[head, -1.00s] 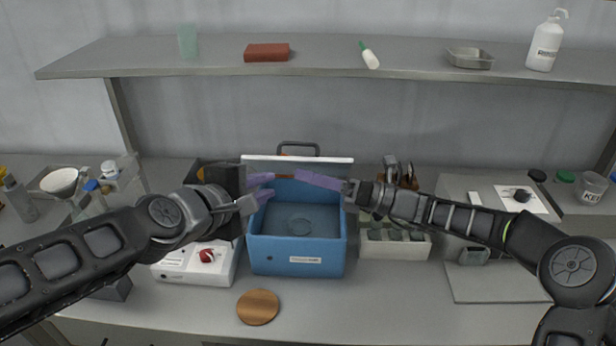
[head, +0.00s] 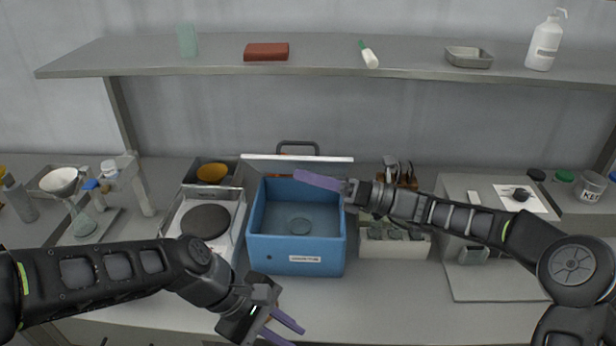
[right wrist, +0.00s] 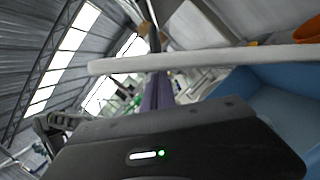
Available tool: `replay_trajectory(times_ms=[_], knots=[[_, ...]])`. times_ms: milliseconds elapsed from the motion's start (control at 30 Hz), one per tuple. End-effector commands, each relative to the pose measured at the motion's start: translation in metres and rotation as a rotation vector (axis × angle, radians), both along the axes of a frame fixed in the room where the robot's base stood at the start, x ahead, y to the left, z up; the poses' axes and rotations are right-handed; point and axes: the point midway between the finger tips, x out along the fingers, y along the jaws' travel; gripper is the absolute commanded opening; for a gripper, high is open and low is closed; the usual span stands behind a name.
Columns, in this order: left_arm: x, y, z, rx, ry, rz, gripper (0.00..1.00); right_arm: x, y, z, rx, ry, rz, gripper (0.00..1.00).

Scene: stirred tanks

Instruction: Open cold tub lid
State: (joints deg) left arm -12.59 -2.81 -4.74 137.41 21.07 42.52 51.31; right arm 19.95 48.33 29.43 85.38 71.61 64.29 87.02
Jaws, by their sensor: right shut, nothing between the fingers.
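The blue cold tub (head: 297,255) stands mid-bench with its lid (head: 270,163) raised at the back, so the inside shows; a round shape lies on its floor. My right gripper (head: 300,175) has its purple fingers closed together, empty, across the upper opening in front of the raised lid. In the right wrist view, the fingers (right wrist: 158,95) pass by the lid's pale edge (right wrist: 200,58), with the tub's blue wall (right wrist: 275,105) at right; whether they touch the lid I cannot tell. My left gripper (head: 296,334) is low in front of the tub, fingers apart and empty.
A pale rack (head: 395,243) stands close at right. A shelf (head: 330,60) spans above. The bench front right of the left gripper is clear.

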Motion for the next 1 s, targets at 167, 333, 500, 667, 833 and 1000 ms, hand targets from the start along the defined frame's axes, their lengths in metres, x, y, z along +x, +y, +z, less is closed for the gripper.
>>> replay_trajectory(times_ms=[167,333,500,667,833,1000], knots=[[-0.056,0.008,-0.042,0.049,0.206,-0.136,0.18,0.000,0.000,0.000,0.000,0.000,0.000,0.00],[-0.045,0.017,-0.090,0.108,0.133,-0.201,0.18,0.000,0.000,0.000,0.000,0.000,0.000,0.00],[-0.039,0.025,-0.147,0.171,0.033,-0.304,0.18,0.000,0.000,0.000,0.000,0.000,0.000,0.00],[-0.043,0.032,-0.216,0.230,-0.097,-0.458,0.18,0.000,0.000,0.000,0.000,0.000,0.000,0.00],[-0.060,0.029,-0.276,0.262,-0.255,-0.638,0.18,0.000,0.000,0.000,0.000,0.000,0.000,0.00],[-0.073,0.020,-0.305,0.269,-0.367,-0.743,0.18,0.000,0.000,0.000,0.000,0.000,0.000,0.00]])
